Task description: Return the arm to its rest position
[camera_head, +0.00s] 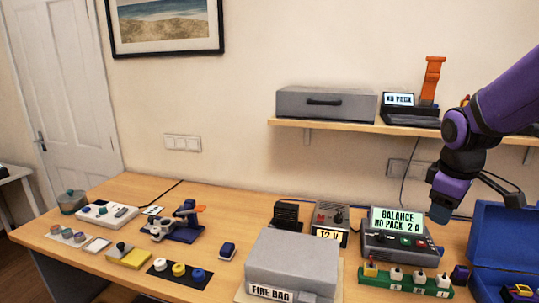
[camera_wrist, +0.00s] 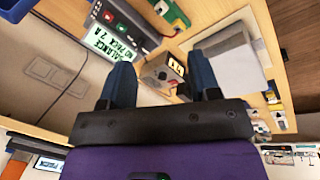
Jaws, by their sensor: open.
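My purple and black arm (camera_head: 500,95) reaches in from the right edge in the head view. My gripper (camera_head: 440,212) hangs in the air in front of the wall, with its fingers pointing down near the balance charger (camera_head: 397,222). In the wrist view my gripper (camera_wrist: 160,62) has its two dark blue fingers well apart. Nothing is held between them. The charger's screen reads "BALANCE NO PACK 2 A".
The fire bag box (camera_head: 293,262) and a 12 V unit (camera_head: 331,219) stand on the desk (camera_head: 95,270). A green strip with several plugs (camera_head: 405,281) lies in front of the charger. An open blue case (camera_head: 505,240) is at right. A shelf (camera_head: 350,128) is above.

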